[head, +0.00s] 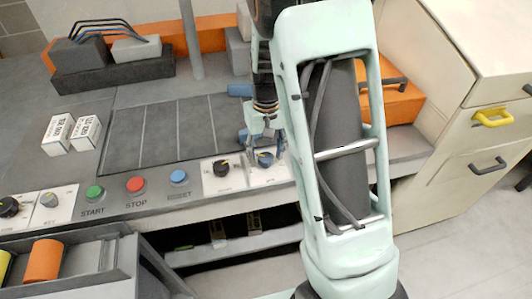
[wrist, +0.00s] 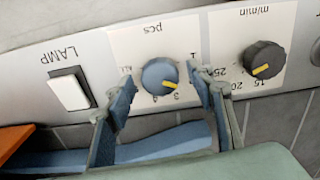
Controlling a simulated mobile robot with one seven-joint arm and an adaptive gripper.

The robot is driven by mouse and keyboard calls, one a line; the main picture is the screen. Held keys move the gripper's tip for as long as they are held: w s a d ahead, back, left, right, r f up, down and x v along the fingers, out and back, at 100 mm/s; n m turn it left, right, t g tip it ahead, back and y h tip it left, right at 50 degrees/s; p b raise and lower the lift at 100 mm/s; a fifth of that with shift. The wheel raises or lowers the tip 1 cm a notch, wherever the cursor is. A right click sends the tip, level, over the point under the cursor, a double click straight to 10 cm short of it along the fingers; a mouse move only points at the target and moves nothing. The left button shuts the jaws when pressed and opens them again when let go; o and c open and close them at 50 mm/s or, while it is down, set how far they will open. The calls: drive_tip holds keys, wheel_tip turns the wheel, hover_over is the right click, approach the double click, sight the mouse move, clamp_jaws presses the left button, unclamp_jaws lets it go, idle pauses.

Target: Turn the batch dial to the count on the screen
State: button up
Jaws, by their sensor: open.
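The batch dial, marked "pcs", is a blue round knob with a yellow pointer (wrist: 160,76) on a white plate, upside down in the wrist view. Its pointer aims to the lower right there, near a digit that looks like 3; "ALL" is at its left. In the head view the blue dial (head: 265,159) sits at the panel's right, just below my gripper (head: 264,138). My gripper (wrist: 163,83) is open, its fingers on either side of the dial with gaps showing. I cannot tell whether the fingertips reach around it. No count screen is visible.
A black m/min dial (wrist: 264,60) is close beside one finger. A white LAMP switch (wrist: 71,91) is on the other side. Green START (head: 95,192), red STOP (head: 135,184) and blue (head: 178,176) buttons line the panel. A cabinet (head: 480,130) stands at right.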

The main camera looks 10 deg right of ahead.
drive_tip(key=c, duration=1.2)
drive_tip(key=shift+o, duration=0.2)
drive_tip(key=m+p, duration=0.1)
drive_tip(key=m, duration=0.3)
drive_tip(key=shift+r, duration=0.15)
drive_tip(key=shift+w+m+p, duration=0.1)
drive_tip(key=shift+m+p, duration=0.35)
drive_tip(key=shift+m, duration=1.45)
drive_tip(key=o, duration=1.2)
drive_tip(key=shift+c, duration=0.2)
